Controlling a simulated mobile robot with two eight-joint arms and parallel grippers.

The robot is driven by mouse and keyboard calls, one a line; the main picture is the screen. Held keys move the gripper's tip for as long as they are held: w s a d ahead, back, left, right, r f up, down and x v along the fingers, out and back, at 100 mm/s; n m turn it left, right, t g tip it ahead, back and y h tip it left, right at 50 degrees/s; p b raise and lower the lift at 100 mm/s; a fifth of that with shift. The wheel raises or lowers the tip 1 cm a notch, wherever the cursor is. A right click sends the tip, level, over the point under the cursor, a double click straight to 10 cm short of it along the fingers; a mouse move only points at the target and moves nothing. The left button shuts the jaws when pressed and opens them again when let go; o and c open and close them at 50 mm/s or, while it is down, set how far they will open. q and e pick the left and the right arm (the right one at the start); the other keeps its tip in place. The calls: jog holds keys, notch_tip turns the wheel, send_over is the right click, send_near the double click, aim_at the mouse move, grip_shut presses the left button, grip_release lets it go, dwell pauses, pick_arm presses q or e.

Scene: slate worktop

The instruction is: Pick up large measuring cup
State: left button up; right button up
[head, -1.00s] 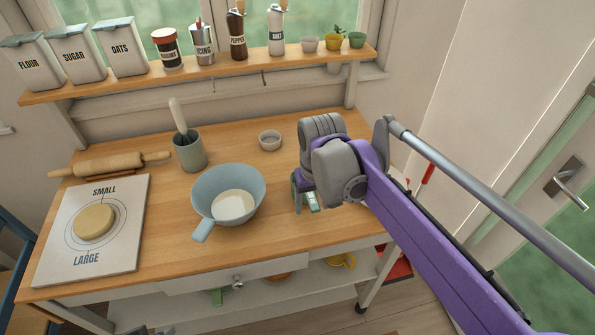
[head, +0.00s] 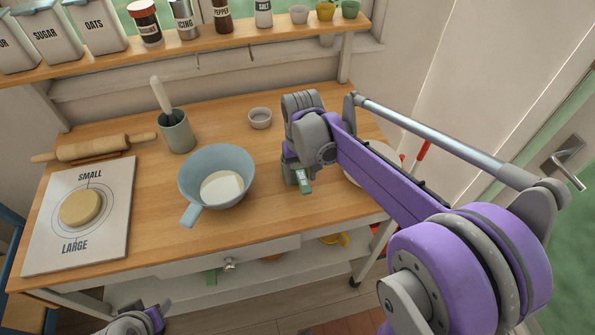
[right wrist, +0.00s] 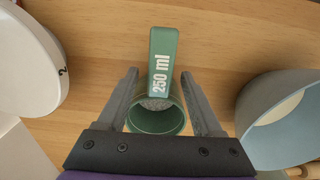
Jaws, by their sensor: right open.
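The large measuring cup (right wrist: 155,118) is green, with a flat handle marked "250 ml" pointing away from my right gripper. Its bowl looks grey and speckled inside. My right gripper (right wrist: 160,74) is open, with one finger on each side of the cup; I see gaps between the fingers and the cup. In the head view the cup's green handle (head: 304,186) shows just below my right gripper (head: 296,178), which hides most of the cup.
A blue bowl (head: 236,163) with pale contents stands left of the cup. A white round thing (right wrist: 22,65) is on the other side, partly behind my arm in the head view. A small bowl (head: 260,119), utensil crock (head: 178,135), rolling pin (head: 94,148) and white board (head: 112,235) are farther off.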

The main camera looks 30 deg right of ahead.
jog(key=shift+f, duration=1.45)
grip_shut()
